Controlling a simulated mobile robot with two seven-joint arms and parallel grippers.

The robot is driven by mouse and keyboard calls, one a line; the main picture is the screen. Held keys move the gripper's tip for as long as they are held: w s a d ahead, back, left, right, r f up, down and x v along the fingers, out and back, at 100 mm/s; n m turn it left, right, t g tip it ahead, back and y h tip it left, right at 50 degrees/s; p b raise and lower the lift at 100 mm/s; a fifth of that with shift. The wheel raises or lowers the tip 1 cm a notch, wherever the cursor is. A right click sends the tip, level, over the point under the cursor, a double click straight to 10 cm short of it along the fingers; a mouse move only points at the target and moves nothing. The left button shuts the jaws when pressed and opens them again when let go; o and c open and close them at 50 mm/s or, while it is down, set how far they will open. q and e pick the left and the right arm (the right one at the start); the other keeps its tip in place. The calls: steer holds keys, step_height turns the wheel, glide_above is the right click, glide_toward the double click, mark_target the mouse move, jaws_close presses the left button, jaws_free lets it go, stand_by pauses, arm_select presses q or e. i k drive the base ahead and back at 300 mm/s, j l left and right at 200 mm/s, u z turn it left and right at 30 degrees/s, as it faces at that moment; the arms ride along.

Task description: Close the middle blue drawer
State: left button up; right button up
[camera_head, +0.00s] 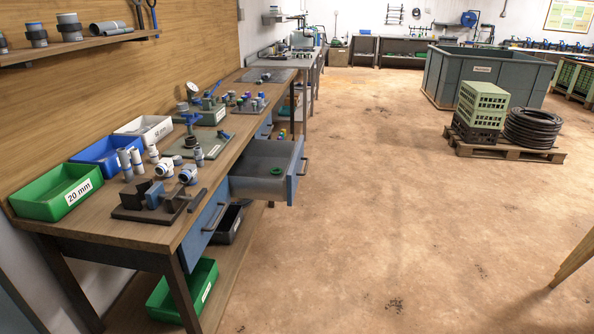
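The middle blue drawer (297,171) is pulled well out from the long wooden workbench, over the floor to the right. Its blue front carries a dark bar handle (303,167). Its grey inside is open to view and holds a small green ring-like part (277,170). The nearer blue drawer (204,226) looks shut, with its handle on the front. A farther blue drawer front (264,127) looks flush with the bench. Neither of my grippers shows in this view.
The workbench (150,231) holds green, blue and white bins and several pipe fittings. Bins stand on its lower shelf. Brown floor (390,220) right of the drawer is clear. A pallet (500,149) with green crates and coiled hose stands farther off; a table leg (575,262) shows at right.

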mark_target(254, 164)
steer(key=l+u, duration=0.35)
steer(key=l, duration=0.45)
steer(key=i+l+u, duration=0.2)
steer(key=u, duration=0.2)
steer(key=i+l+u, duration=0.4)
steer(key=i+l, duration=0.25)
steer(key=i+l+u, duration=0.1)
steer(key=i+l, duration=0.2)
steer(key=l, duration=0.15)
steer(key=i+l, duration=0.25)
steer(key=l, duration=0.15)
steer(key=i+l+u, duration=0.1)
steer(key=i+l, duration=0.4)
steer(key=l, duration=0.25)
steer(key=i, duration=0.65)
steer(key=l+u, duration=0.05)
